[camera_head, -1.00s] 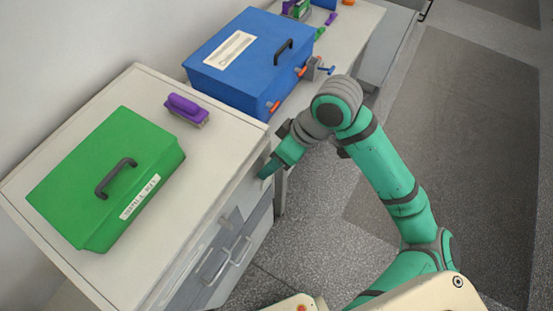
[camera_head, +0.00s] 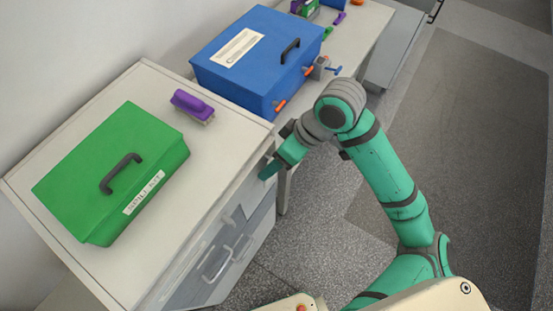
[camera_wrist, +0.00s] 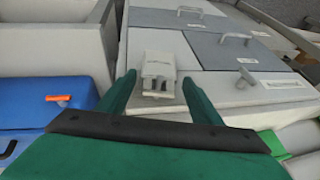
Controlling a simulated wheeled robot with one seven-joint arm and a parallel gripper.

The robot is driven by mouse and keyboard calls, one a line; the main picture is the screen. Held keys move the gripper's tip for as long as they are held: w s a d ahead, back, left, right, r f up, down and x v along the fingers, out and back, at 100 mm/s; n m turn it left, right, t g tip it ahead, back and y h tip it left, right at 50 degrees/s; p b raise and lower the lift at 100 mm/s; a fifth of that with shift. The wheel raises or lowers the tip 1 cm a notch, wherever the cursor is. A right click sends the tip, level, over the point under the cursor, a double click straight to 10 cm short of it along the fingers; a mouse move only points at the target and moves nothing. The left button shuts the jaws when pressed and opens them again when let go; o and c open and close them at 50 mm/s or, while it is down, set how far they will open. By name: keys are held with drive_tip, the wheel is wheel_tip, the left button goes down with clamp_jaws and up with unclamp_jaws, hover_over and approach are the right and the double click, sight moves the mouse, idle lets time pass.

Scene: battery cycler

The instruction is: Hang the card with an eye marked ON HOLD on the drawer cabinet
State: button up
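The drawer cabinet (camera_head: 222,152) stands at left in the head view, with grey drawer fronts and bar handles. It also shows in the wrist view (camera_wrist: 205,92). My gripper (camera_head: 268,171) is beside the cabinet's upper right corner. In the wrist view its two green fingers (camera_wrist: 158,80) are apart, one on each side of a small white block-like fitting (camera_wrist: 158,72) by the cabinet. A gap shows on both sides of the fitting. I cannot tell whether it is a hook or holds a card. No card with an eye or ON HOLD can be made out.
A green box (camera_head: 85,165) and a purple-handled brush (camera_head: 192,104) sit on the cabinet top. A blue box (camera_head: 245,75) with orange-handled valves stands on the bench behind. Open floor (camera_head: 465,140) lies at right.

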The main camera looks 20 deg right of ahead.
drive_tip(key=shift+o, duration=0.4)
drive_tip(key=shift+d+r, duration=0.1)
drive_tip(key=shift+r, duration=0.15)
drive_tip(key=v, duration=1)
